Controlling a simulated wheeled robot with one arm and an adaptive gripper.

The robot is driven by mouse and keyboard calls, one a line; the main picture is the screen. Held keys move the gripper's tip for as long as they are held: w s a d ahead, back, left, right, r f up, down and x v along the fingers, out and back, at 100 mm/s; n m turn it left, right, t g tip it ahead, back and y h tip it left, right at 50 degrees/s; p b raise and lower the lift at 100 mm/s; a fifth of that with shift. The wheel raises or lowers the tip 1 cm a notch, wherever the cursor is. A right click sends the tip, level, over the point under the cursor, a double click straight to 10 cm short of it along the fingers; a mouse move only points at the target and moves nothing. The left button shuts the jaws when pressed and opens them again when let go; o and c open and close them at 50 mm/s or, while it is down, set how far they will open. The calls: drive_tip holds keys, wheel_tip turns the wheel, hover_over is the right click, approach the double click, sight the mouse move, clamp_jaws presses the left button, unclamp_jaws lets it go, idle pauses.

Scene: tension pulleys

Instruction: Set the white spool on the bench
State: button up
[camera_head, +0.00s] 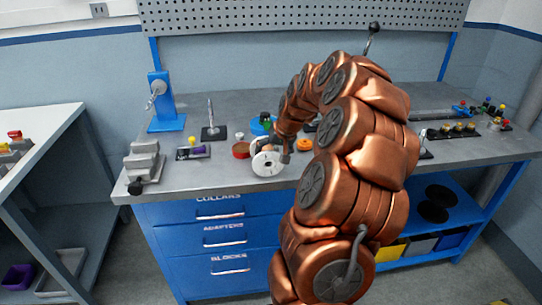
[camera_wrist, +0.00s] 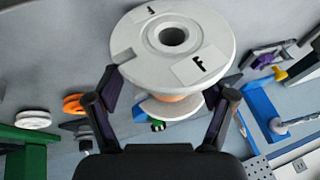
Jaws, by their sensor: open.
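The white spool (camera_head: 267,164) is at the bench's front edge in the head view, one flange facing the camera. In the wrist view the white spool (camera_wrist: 205,42) shows a wide flange with a dark centre hole and the letters J and F, an orange-toned core and a second flange. My gripper (camera_wrist: 170,90) is open, with one finger on each side of the spool; I cannot tell whether they touch it. In the head view my gripper (camera_head: 281,148) is partly hidden at the spool. The grey bench (camera_head: 215,178) lies beneath; contact with the spool is unclear.
A red-brown round part (camera_head: 241,150) and an orange ring (camera_head: 305,145) sit close by. A blue stand (camera_head: 163,105), a rod on a black base (camera_head: 212,120) and grey stepped blocks (camera_head: 143,161) stand left.

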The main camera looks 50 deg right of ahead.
drive_tip(key=b+v, duration=0.1)
drive_tip(key=v, duration=0.9)
drive_tip(key=shift+r+b, duration=0.2)
drive_tip(key=shift+b, duration=0.2)
drive_tip(key=s+a+f+n+g+y, duration=0.1)
drive_tip(key=s+a+n+g, duration=0.15)
drive_tip(key=a, duration=1.05)
drive_tip(key=s+a+f+n+g+y, duration=0.1)
drive_tip(key=s+a+f+n, duration=0.15)
drive_tip(key=a, duration=1.05)
drive_tip(key=s+a+f+n+g, duration=0.1)
drive_tip(key=s+a+f, duration=0.1)
drive_tip(key=s, duration=0.4)
drive_tip(key=s+a+f+n+g+h, duration=0.1)
drive_tip(key=s+a+f, duration=0.1)
drive_tip(key=s+a, duration=0.3)
drive_tip(key=s+a+f+n+g, duration=0.1)
drive_tip(key=s+a, duration=0.3)
drive_tip(key=s, duration=0.5)
drive_tip(key=shift+f+g+h, duration=0.3)
drive_tip(key=shift+f+g, duration=0.05)
drive_tip(key=shift+f, duration=0.5)
drive_tip(key=shift+r, duration=0.1)
wheel_tip(320, 180, up, 3)
drive_tip(key=p, duration=0.3)
drive_tip(key=shift+r+p, duration=0.25)
drive_tip(key=shift+p, duration=0.1)
